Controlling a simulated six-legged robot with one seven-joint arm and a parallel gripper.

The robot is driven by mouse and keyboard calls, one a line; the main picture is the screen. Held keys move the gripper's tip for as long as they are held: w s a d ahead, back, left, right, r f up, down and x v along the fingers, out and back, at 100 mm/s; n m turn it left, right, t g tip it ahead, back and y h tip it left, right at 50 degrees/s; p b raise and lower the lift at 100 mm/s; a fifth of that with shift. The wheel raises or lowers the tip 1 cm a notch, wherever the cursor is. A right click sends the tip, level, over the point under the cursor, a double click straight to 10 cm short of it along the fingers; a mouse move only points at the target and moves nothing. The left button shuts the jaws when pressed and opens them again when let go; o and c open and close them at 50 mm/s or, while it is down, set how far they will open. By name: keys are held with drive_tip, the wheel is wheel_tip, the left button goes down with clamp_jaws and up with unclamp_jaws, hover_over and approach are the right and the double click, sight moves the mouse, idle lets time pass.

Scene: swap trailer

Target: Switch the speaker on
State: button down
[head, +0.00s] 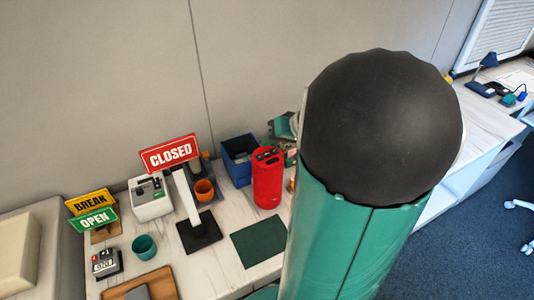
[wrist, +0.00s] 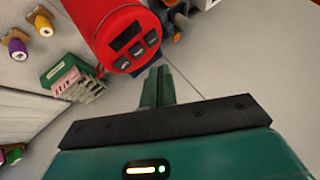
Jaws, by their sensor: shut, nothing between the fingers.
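The speaker is a red upright cylinder (head: 267,178) on the counter in the head view, with dark controls on its top. In the wrist view the red speaker (wrist: 103,32) shows its end face, with a dark display window and a row of three dark buttons (wrist: 138,53). My gripper (wrist: 158,72) is shut and empty, its green fingertips just beside the speaker's button edge in the wrist view. I cannot tell whether the fingertips touch it. In the head view my arm's green link and black joint cover the right middle, and my gripper is hidden.
Left of the speaker stand a blue bin (head: 238,172), an orange cup (head: 204,190) and a red CLOSED sign (head: 168,153) on a stand. A green mat (head: 259,241) lies in front. A teal cup (head: 144,246) and a wooden tray (head: 150,283) are at the lower left.

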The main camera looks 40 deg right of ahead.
sight(271, 155)
drive_tip(key=shift+f, duration=0.75)
idle(1.5)
drive_tip(key=shift+f, duration=0.35)
drive_tip(key=shift+f, duration=0.35)
idle(0.5)
drive_tip(key=shift+r, duration=0.75)
drive_tip(key=shift+r, duration=2.5)
